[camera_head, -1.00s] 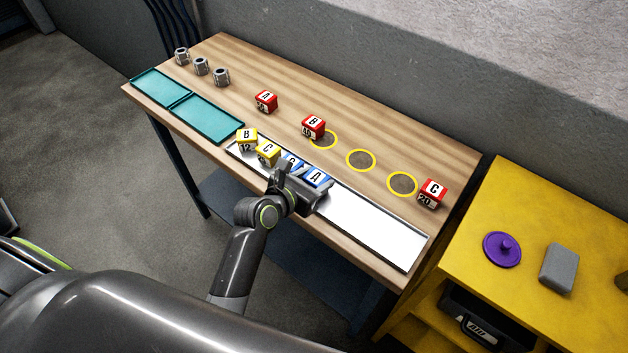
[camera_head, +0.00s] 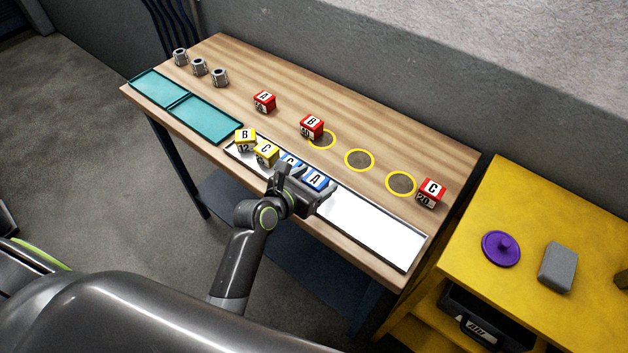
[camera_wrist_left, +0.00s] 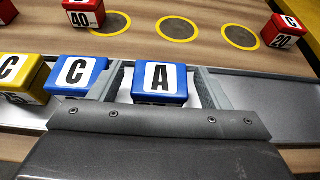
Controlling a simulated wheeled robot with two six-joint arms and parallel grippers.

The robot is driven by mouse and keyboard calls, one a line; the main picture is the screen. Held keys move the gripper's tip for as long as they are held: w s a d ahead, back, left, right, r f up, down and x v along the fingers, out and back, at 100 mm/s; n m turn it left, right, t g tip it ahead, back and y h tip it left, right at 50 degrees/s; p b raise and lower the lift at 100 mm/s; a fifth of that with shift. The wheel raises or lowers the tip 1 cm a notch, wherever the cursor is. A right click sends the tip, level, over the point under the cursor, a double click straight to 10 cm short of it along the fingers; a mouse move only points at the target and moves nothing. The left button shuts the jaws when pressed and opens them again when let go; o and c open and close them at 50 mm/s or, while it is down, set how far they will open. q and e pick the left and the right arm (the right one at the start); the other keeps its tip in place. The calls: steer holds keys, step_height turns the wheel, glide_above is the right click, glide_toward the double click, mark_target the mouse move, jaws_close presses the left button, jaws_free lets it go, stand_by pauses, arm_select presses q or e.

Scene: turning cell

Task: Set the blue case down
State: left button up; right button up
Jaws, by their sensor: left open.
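A blue case lettered A (camera_head: 316,179) stands on the white tray (camera_head: 372,228) along the table's front edge. In the left wrist view the blue case A (camera_wrist_left: 160,84) sits between the two fingers of my left gripper (camera_wrist_left: 158,88). The fingers are open around it, with a small gap showing on at least one side. A second blue case, lettered C (camera_wrist_left: 77,75), stands just left of the left finger. In the head view my left gripper (camera_head: 303,185) partly hides both blue cases. My right gripper is not in view.
Yellow cases B (camera_head: 246,138) and C (camera_head: 267,153) stand left along the tray. Red cases A (camera_head: 265,101), B (camera_head: 312,127) and C (camera_head: 431,193) stand on the wooden table, near yellow rings (camera_head: 360,160). Teal trays (camera_head: 205,119) lie at left. The tray's right part is bare.

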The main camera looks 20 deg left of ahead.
arm_select(q)
steer(key=shift+s+a+r+p, duration=0.15)
steer(key=shift+s+r+p, duration=0.15)
steer(key=shift+s+p, duration=0.1)
steer(key=p+v, duration=0.6)
steer(key=v, duration=0.5)
